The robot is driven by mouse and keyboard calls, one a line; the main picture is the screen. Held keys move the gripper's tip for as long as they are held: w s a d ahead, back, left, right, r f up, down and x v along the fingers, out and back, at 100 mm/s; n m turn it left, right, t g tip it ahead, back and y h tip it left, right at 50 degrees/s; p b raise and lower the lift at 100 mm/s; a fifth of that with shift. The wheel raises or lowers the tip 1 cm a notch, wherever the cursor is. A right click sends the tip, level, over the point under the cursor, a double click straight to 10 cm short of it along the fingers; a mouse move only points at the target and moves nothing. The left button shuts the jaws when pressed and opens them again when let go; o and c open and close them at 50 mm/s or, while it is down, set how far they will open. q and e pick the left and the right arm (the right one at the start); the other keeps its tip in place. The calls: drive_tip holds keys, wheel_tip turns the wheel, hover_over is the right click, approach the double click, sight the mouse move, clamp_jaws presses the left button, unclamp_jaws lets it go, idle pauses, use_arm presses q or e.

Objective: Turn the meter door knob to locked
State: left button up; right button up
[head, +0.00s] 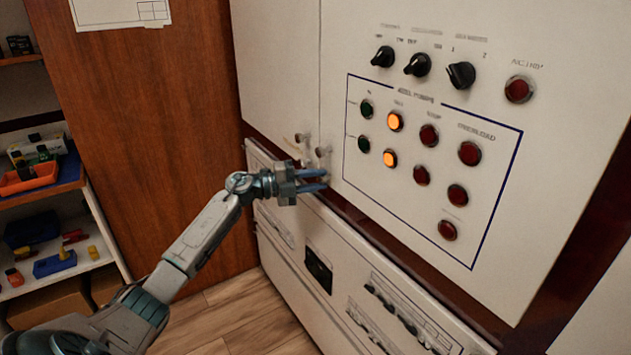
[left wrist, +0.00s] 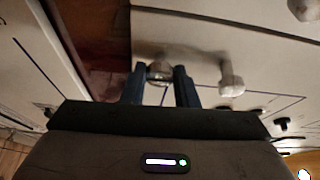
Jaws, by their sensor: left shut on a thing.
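My left gripper (head: 324,180) reaches the white cabinet front, below two pale door knobs. In the left wrist view its two blue fingers (left wrist: 160,88) are shut on a small round metal knob (left wrist: 160,70). A second, pale knob (left wrist: 231,78) stands just to the right, outside the fingers. In the head view the held knob is mostly hidden between the fingers. The pale door knobs (head: 322,152) above the gripper stay clear of it. I cannot read a label that says which knob is the meter door's, or its locked mark. My right gripper is out of view.
The upper panel carries black rotary switches (head: 417,64), red buttons (head: 469,153) and lit orange lamps (head: 395,121). A lower white cabinet (head: 330,240) runs beneath the arm. A shelf with bins (head: 30,178) stands at the left. Wooden floor (head: 235,315) is free below.

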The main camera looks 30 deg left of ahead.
use_arm(q)
drive_tip(key=shift+m, duration=0.4)
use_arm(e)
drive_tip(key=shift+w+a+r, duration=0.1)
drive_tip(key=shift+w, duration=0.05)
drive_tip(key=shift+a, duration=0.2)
use_arm(q)
drive_tip(key=o, duration=1)
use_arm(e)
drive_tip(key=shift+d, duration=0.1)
use_arm(q)
drive_tip(key=shift+s+a, duration=0.1)
drive_tip(key=shift+a, duration=0.05)
drive_tip(key=shift+b+v, duration=1.35)
drive_tip(key=shift+v, duration=3.85)
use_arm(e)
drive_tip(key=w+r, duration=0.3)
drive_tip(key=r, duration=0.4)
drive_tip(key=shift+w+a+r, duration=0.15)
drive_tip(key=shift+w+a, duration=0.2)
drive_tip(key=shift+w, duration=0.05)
